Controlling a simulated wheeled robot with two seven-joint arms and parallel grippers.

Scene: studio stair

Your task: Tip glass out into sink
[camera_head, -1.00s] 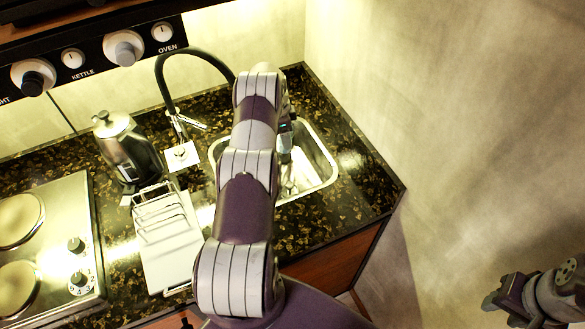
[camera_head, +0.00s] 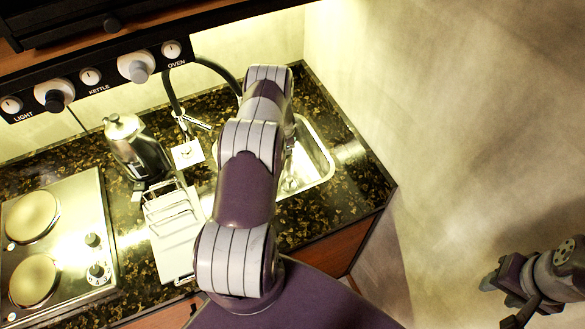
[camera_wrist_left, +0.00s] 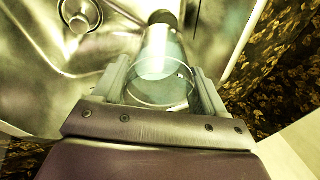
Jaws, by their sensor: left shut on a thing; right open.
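The glass (camera_wrist_left: 163,55) is a clear, pale green cylinder in the left wrist view. My left gripper (camera_wrist_left: 162,86) is shut on it, one finger on each side. The glass is over the metal sink (camera_wrist_left: 115,50), with the round drain (camera_wrist_left: 80,15) to its left in that view. I cannot tell if liquid is in it. In the head view the sink (camera_head: 318,155) shows to the right of my left arm, which hides the left gripper and most of the glass. My right gripper (camera_head: 498,301) is open and empty at the lower right, away from the counter.
A black tap (camera_head: 170,85) arches behind the sink. A kettle (camera_head: 137,150), a white rack (camera_head: 172,225) and a hob (camera_head: 60,240) stand to the left on the dark speckled counter (camera_head: 350,185). A bare wall (camera_head: 450,120) is close on the right.

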